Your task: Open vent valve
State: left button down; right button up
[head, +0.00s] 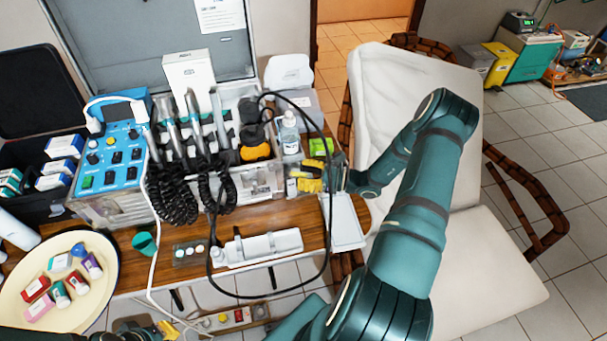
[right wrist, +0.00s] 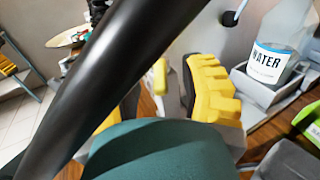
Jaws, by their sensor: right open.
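I cannot make out the vent valve for certain in either view. My right gripper (head: 312,178) has yellow finger pads and is open at the right end of the dental unit, just below the water bottle (head: 290,132). In the right wrist view the right gripper (right wrist: 165,90) shows its yellow pads apart, with the bottle (right wrist: 280,45), labelled WATER, to their right. A thick black hose (right wrist: 95,85) crosses in front of the fingers there and hides part of the scene. My left gripper (head: 155,332) is cut off at the bottom edge; its opening cannot be told.
A blue control panel (head: 112,158) and several handpieces with coiled black cords stand on the wooden table (head: 130,275). A white tray (head: 345,222) lies near the right gripper. A round cream tray (head: 20,322) holds small items. A white dental chair (head: 470,275) stands right.

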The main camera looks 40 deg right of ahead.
grip_shut()
jog(key=shift+w+d+f+n+g+y+b, duration=0.1)
jog(key=shift+w+d+n+g+y+b, duration=0.05)
jog(key=shift+n+g+y+b, duration=0.35)
jog(key=shift+w+d+f+n+g+y+b, duration=0.15)
jog(key=shift+n+g+y+b, duration=0.25)
jog(key=shift+y+b, duration=0.2)
jog(key=shift+w+d+r+n+g+y+b, duration=0.1)
jog(key=shift+r+n+g+y+b, duration=0.1)
jog(key=shift+n+g+y+b, duration=0.45)
jog(key=shift+g, duration=0.25)
jog(key=shift+r, duration=0.1)
grip_release()
